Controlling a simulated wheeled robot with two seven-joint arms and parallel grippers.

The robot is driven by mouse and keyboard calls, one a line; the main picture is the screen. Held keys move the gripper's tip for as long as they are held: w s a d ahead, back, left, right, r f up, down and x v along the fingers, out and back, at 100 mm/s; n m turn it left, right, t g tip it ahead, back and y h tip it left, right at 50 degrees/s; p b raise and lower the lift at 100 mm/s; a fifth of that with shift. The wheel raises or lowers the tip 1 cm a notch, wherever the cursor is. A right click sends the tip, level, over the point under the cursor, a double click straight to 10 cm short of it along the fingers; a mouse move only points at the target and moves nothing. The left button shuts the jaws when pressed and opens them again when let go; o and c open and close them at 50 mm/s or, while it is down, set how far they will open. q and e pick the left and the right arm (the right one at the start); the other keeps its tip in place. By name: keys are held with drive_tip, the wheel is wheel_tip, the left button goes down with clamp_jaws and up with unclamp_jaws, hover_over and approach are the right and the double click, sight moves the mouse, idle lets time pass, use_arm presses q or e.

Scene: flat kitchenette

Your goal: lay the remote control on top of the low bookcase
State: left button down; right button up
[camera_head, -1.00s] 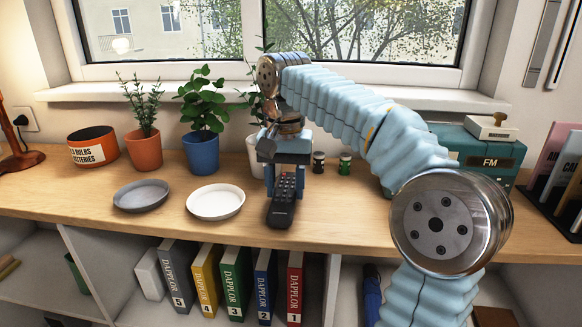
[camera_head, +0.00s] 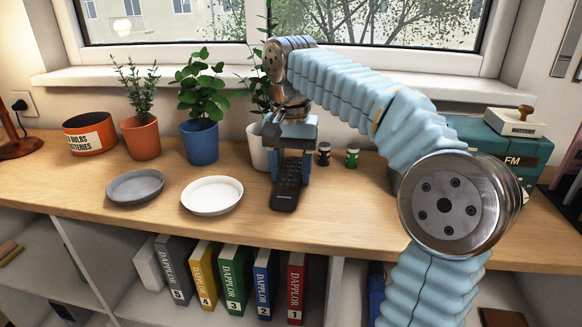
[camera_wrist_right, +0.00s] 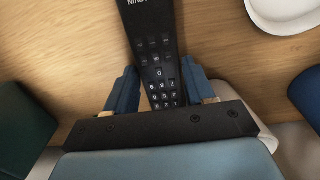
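The black remote control (camera_head: 286,190) is over the wooden top of the low bookcase (camera_head: 345,215), right of the white dish. My right gripper (camera_head: 290,172) points down with one blue finger on each side of the remote and is shut on it. In the right wrist view the remote (camera_wrist_right: 158,60) runs between the two fingers (camera_wrist_right: 158,88), its number keys near the palm. The remote appears at most slightly above the wood; the gap under it is hard to tell. My left gripper is not in view.
A white dish (camera_head: 212,195) and a grey dish (camera_head: 135,186) lie left. Potted plants (camera_head: 199,145) and an orange tin (camera_head: 90,133) stand behind. The front middle top is clear.

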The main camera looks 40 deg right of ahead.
drive_tip(key=o, duration=0.3)
